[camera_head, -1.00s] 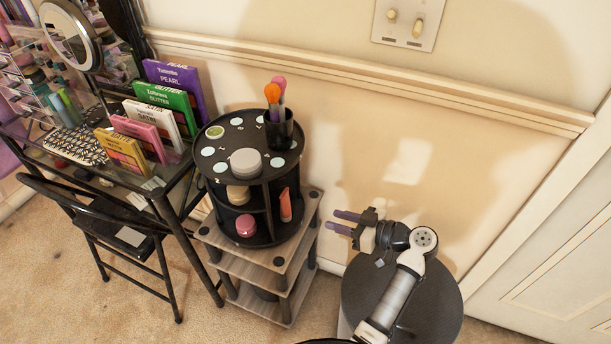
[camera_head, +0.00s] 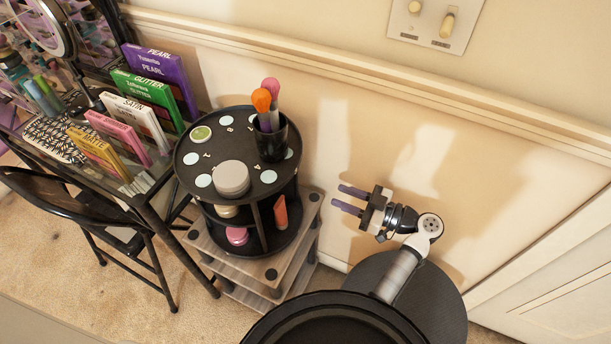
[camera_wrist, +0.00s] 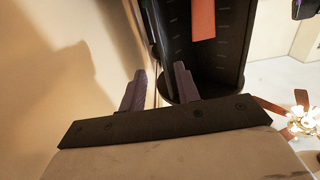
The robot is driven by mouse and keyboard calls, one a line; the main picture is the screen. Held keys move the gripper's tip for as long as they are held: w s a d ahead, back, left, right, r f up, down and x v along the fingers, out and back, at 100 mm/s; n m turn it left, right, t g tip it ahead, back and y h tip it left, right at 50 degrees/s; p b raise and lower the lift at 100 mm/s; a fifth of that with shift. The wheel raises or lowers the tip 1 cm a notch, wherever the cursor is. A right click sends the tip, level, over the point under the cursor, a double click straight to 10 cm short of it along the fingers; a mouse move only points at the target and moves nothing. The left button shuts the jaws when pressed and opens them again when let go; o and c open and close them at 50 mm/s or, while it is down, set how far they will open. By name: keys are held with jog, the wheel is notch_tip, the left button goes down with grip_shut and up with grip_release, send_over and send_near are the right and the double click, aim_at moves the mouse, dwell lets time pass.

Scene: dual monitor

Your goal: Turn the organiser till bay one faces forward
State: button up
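The black round organiser (camera_head: 240,150) stands on a small wooden shelf stand. Its top carries pale discs with small marks, a grey jar (camera_head: 231,178) and a dark cup (camera_head: 270,140) of brushes. Its lower bays hold a pink jar (camera_head: 237,236), a pale jar and an orange tube (camera_head: 280,212). I cannot tell which bay is bay one. My gripper (camera_head: 349,199) is open and empty, to the right of the organiser and apart from it. In the wrist view the two purple fingers (camera_wrist: 160,88) are spread, with the organiser (camera_wrist: 238,60) and orange tube (camera_wrist: 203,18) beyond them.
The wooden stand (camera_head: 300,262) holds the organiser. A glass desk with upright palette boxes (camera_head: 155,80) and a black folding chair (camera_head: 60,200) are at the left. The wall (camera_head: 340,130) runs close behind.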

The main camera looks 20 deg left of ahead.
jog(key=w+a+p, duration=0.2)
jog(key=a+p, duration=0.1)
jog(key=a, duration=0.8)
jog(key=shift+a, duration=0.15)
jog(key=shift+w, duration=0.1)
jog(key=shift+c, duration=0.3)
grip_shut()
